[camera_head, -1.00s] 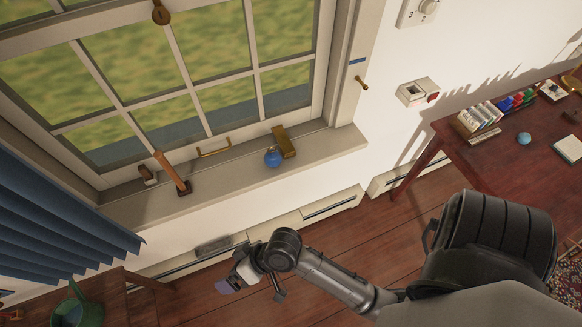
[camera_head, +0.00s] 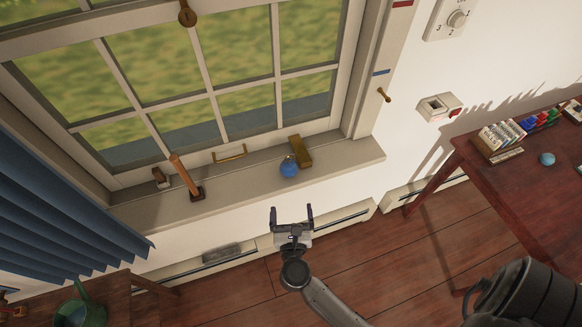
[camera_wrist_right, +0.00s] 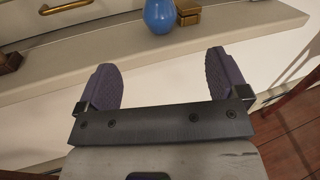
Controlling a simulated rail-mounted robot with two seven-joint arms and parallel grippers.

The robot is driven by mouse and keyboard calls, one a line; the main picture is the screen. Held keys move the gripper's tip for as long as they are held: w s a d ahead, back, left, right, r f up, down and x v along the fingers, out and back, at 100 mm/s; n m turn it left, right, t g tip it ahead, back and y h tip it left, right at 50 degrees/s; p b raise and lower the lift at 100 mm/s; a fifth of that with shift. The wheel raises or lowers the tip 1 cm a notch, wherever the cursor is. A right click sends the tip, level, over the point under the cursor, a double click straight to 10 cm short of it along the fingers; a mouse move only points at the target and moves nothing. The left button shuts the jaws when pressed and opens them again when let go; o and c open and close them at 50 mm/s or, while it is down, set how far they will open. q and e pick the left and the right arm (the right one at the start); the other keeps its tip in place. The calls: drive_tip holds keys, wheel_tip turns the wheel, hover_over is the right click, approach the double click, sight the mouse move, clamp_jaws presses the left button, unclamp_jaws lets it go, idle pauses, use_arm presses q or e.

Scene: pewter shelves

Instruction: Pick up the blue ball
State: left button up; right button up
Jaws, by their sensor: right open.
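The blue ball (camera_head: 289,167) sits on the window sill (camera_head: 340,164), beside a brass block (camera_head: 301,152). In the right wrist view the ball (camera_wrist_right: 159,14) shows at the top, cut off by the frame edge, with the brass block (camera_wrist_right: 188,12) touching or close to its right. My right gripper (camera_head: 291,210) is open and empty, below and in front of the sill in the head view. Its two dark fingers point toward the sill, and the ball lies beyond the gap between them (camera_wrist_right: 164,80). My left gripper is not in view.
A wooden-handled tool (camera_head: 187,177) stands on the sill to the left, near a window handle (camera_head: 230,153). A blue curtain (camera_head: 60,210) hangs at left. A red-brown desk (camera_head: 510,190) with small items stands at right. The sill right of the block is clear.

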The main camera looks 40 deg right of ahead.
sight(289, 175)
drive_tip(key=shift+m, duration=0.7)
drive_tip(key=p+x, duration=0.1)
drive_tip(key=x, duration=0.7)
drive_tip(key=shift+d, duration=0.2)
drive_tip(key=shift+p+x, duration=0.35)
drive_tip(key=shift+x, duration=2.05)
drive_tip(key=shift+w+d, duration=0.1)
drive_tip(key=shift+w, duration=0.35)
drive_tip(key=c, duration=1)
drive_tip(key=shift+c, duration=0.2)
